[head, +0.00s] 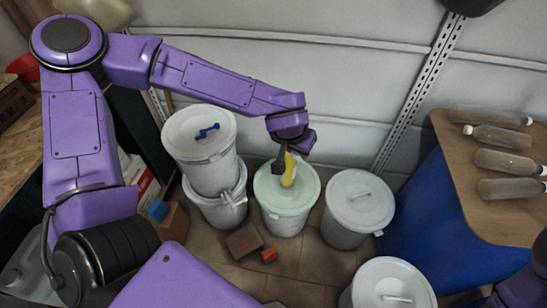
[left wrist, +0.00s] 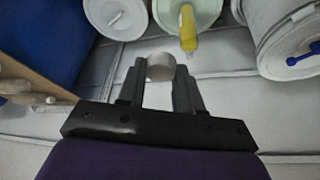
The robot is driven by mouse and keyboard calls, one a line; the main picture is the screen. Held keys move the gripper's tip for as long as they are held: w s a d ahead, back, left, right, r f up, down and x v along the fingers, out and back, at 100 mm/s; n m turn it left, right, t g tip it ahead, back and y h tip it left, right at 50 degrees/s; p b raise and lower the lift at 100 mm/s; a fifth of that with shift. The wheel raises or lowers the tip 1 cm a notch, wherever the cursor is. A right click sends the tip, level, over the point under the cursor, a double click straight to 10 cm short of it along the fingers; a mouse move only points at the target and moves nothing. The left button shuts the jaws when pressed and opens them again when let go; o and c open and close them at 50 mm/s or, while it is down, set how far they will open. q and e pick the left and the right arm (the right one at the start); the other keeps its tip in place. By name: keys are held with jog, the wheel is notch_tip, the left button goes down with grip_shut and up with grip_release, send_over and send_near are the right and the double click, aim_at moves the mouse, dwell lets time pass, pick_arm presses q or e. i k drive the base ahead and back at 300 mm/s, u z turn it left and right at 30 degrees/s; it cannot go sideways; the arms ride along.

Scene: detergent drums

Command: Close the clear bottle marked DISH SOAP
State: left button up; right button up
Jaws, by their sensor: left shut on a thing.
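Several clear bottles lie on their sides on the brown table top at the right of the head view: a back one (head: 490,118), one with a white cap at its left end (head: 500,137), a third (head: 506,162) and a front one (head: 510,188). I cannot read any marking on them. My left gripper (head: 280,170) is over the pale green drum lid (head: 302,198). In the left wrist view its fingers (left wrist: 158,75) are shut on a small whitish round thing (left wrist: 160,66), perhaps a cap. A yellow thing (head: 289,172) is beside the gripper at that lid. My right gripper is not visible.
Stacked white drums (head: 198,150) stand left of the green-lidded one. Other white drums stand to its right (head: 358,200) and at the front (head: 392,288). A brown block (head: 244,241) and a small orange-red block (head: 269,254) lie on the floor. A blue bin-like base (head: 425,215) is under the table.

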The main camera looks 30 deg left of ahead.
aim_at(287, 180)
jog(key=u, duration=1)
jog(key=i, duration=0.55)
jog(key=u, duration=0.3)
